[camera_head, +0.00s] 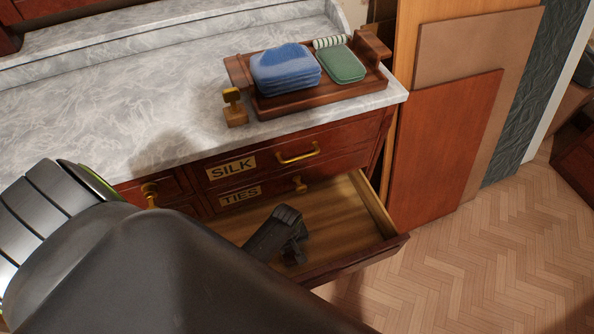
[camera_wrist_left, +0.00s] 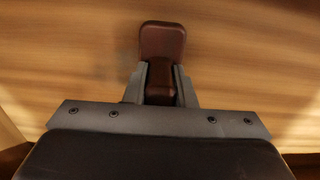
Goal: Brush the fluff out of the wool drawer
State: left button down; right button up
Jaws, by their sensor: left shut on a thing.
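An open wooden drawer (camera_head: 353,262) sticks out below the drawers labelled SILK and TIES; its own label is not visible. My left gripper (camera_head: 294,250) is down inside the drawer, over its pale wooden floor. In the left wrist view my left gripper (camera_wrist_left: 161,88) is shut on a dark brown wooden piece, which looks like the brush (camera_wrist_left: 162,42). The brush's bristles are hidden, and I cannot tell whether it touches the floor. I cannot make out any fluff clearly. My arm covers the drawer's left part. My right gripper is not in view.
On the marble top (camera_head: 110,110), a wooden tray (camera_head: 290,105) holds folded blue cloths (camera_head: 285,68) and a green item (camera_head: 342,65). A small wood-and-brass object (camera_head: 235,107) stands beside it. Boards (camera_head: 440,140) lean at right; the parquet floor (camera_head: 490,260) there is clear.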

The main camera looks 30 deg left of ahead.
pick_arm(q)
jog(key=shift+f, duration=0.25)
dwell(0.6)
jog(key=w+d, duration=0.2)
jog(key=w, duration=0.1)
jog(key=w+d, duration=0.3)
jog(key=w, duration=0.1)
jog(key=w+d, duration=0.3)
jog(key=w, duration=0.1)
jog(key=shift+d, duration=0.25)
jog(key=shift+r, duration=0.95)
jog(key=shift+s+r, duration=0.15)
jog(key=shift+r, duration=0.1)
jog(key=c, duration=1.7)
grip_release()
jog(key=shift+c, duration=0.2)
grip_shut()
jog(key=s+a, duration=0.6)
jog(key=a, duration=0.1)
jog(key=s+a, duration=0.3)
jog(key=shift+a+f, duration=0.3)
jog(key=shift+f, duration=0.1)
